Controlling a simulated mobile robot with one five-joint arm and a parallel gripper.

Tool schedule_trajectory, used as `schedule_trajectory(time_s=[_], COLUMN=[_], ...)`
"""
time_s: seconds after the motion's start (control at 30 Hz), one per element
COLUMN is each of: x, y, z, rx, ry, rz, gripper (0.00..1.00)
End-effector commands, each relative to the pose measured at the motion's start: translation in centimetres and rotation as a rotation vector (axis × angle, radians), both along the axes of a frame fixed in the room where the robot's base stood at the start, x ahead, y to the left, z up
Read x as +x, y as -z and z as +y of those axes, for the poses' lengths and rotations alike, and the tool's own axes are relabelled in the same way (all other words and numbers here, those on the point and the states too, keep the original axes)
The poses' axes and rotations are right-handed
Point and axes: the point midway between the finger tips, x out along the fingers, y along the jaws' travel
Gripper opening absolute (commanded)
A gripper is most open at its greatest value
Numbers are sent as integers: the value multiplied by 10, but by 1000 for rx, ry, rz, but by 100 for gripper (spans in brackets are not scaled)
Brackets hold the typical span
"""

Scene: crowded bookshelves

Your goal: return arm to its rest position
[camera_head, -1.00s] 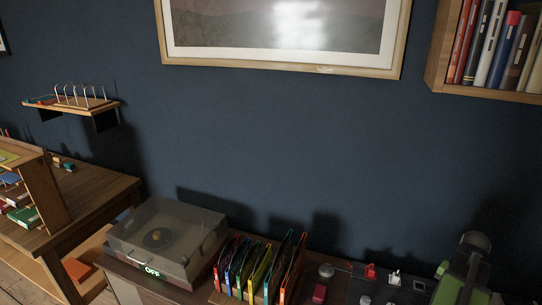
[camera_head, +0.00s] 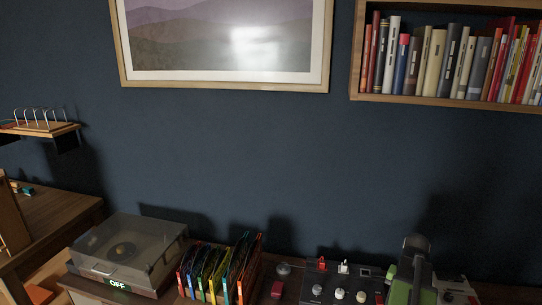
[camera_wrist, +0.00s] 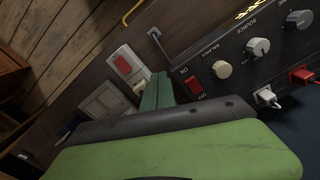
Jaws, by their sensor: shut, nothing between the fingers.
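My arm, green and dark grey, rises at the lower right of the head view in front of the control panel (camera_head: 330,292). In the wrist view my gripper (camera_wrist: 158,88) shows as green jaws beyond a dark band and a wide green body part. The jaws are shut and nothing is held in them. The panel, with its knobs and red ON/OFF switch, is at the upper right of the wrist view. The tip of the gripper cannot be made out in the head view.
A record player (camera_head: 128,255) with a clear lid and a rack of colourful records (camera_head: 215,275) stand left of the panel. A bookshelf (camera_head: 440,100) hangs at upper right, a framed picture (camera_head: 222,82) at upper middle. The blue wall between is bare.

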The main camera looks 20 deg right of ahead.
Motion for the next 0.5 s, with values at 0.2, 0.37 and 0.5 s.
schedule_trajectory(time_s=[0.2,0.37,0.5], x=[54,100,146], y=[0,0,1], z=[50,107,191], rx=[0,1,2], ry=[-124,-249,-418], rz=[0,0,0], gripper=[0,0,0])
